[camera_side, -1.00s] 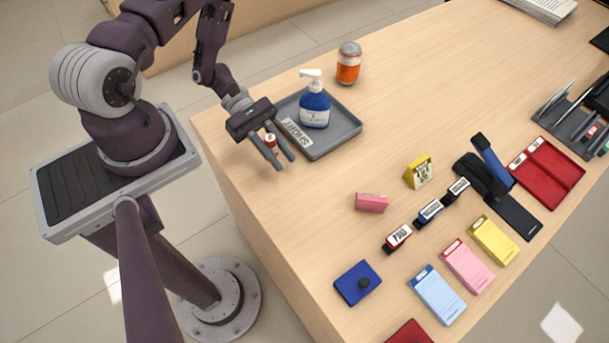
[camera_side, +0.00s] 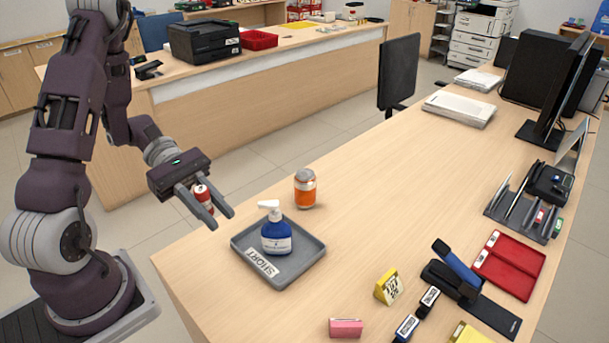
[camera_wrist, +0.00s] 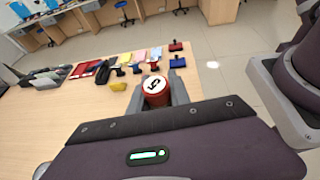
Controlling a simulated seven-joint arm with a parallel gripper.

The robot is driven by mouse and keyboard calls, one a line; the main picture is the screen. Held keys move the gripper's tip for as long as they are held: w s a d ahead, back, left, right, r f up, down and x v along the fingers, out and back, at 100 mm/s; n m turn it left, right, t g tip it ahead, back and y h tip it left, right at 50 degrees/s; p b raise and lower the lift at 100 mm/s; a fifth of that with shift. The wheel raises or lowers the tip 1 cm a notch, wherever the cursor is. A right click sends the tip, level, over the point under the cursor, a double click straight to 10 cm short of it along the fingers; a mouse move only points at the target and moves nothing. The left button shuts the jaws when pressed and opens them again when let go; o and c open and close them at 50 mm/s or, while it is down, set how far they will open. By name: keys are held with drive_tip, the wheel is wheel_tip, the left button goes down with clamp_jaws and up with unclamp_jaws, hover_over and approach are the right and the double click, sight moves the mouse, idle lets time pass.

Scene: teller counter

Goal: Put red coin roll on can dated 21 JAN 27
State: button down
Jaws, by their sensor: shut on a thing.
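The red coin roll (camera_side: 203,197) is clamped between the fingers of my gripper (camera_side: 221,219). In the wrist view the roll (camera_wrist: 155,90) shows its white end, with a dark mark, between the two fingers. My gripper is raised, left of the grey tray in the side view, and apart from the can. An orange can (camera_side: 305,190) with a silver top stands upright on the counter, behind the tray. No date on it can be read. A yellow wedge block (camera_side: 387,287) with small dark print stands on the counter further forward.
The counter right of the can is clear.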

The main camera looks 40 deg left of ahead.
wheel_tip(320, 180, up, 3)
drive_tip(key=shift+f, duration=0.1)
drive_tip(key=n+t+y, duration=0.4)
drive_tip(key=n+t, duration=0.4)
hover_over(305, 189)
drive_tip(key=w, duration=0.4)
drive_tip(key=f, duration=1.5)
drive_tip(key=shift+w+a, duration=0.15)
drive_tip(key=shift+a, duration=0.05)
drive_tip(key=shift+f, duration=0.1)
drive_tip(key=c, duration=1.2)
unclamp_jaws()
drive_tip(key=shift+f, duration=0.1)
